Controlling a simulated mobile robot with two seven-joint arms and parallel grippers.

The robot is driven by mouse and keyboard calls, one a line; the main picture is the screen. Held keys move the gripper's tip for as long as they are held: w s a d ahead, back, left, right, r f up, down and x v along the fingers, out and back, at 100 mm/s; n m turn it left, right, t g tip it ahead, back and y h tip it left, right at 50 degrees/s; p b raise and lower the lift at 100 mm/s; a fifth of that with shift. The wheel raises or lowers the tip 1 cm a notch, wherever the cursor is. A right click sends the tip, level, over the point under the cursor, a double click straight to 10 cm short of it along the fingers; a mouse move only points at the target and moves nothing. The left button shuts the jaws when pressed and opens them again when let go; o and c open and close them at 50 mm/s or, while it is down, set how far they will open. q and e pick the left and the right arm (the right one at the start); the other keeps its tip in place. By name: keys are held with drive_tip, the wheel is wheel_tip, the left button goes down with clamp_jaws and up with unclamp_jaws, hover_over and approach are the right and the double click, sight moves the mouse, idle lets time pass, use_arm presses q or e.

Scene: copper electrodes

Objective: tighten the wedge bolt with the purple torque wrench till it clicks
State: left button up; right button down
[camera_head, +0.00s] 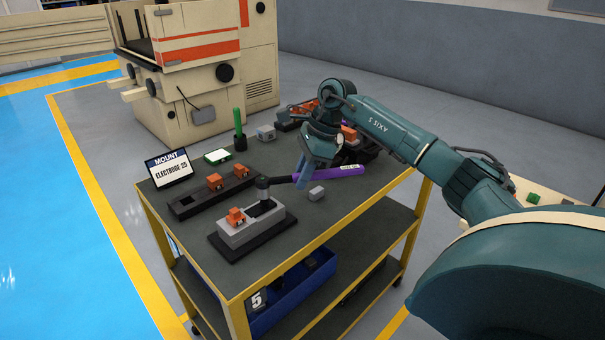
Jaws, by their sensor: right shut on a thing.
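The purple torque wrench (338,171) lies level above the cart top, its dark head (262,184) over the grey holder block (263,224) on a black base. My right gripper (305,172) is shut on the wrench near its shaft. The wedge bolt is hidden under the wrench head, and I cannot tell how well the head sits on it. An orange copper electrode (236,217) sits on the left part of the holder block. My left gripper is not in view.
A blue bin (290,300) is below. A cream machine (200,80) stands behind.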

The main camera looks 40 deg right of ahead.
drive_tip(key=shift+f+b, duration=0.75)
drive_tip(key=shift+f, duration=0.4)
drive_tip(key=s+a+m+t+h, duration=0.2)
drive_tip(key=s+a+m+h, duration=0.2)
drive_tip(key=a+m, duration=0.4)
drive_tip(key=shift+s+a+m+b, duration=0.35)
drive_tip(key=shift+s+m+b, duration=0.05)
drive_tip(key=shift+m, duration=2.4)
drive_tip(key=c, duration=1.9)
unclamp_jaws()
drive_tip(key=shift+c, duration=0.2)
clamp_jaws()
drive_tip(key=shift+w+d+r+t+b, duration=0.1)
drive_tip(key=shift+t+b, duration=0.2)
drive_tip(key=shift+b, duration=0.2)
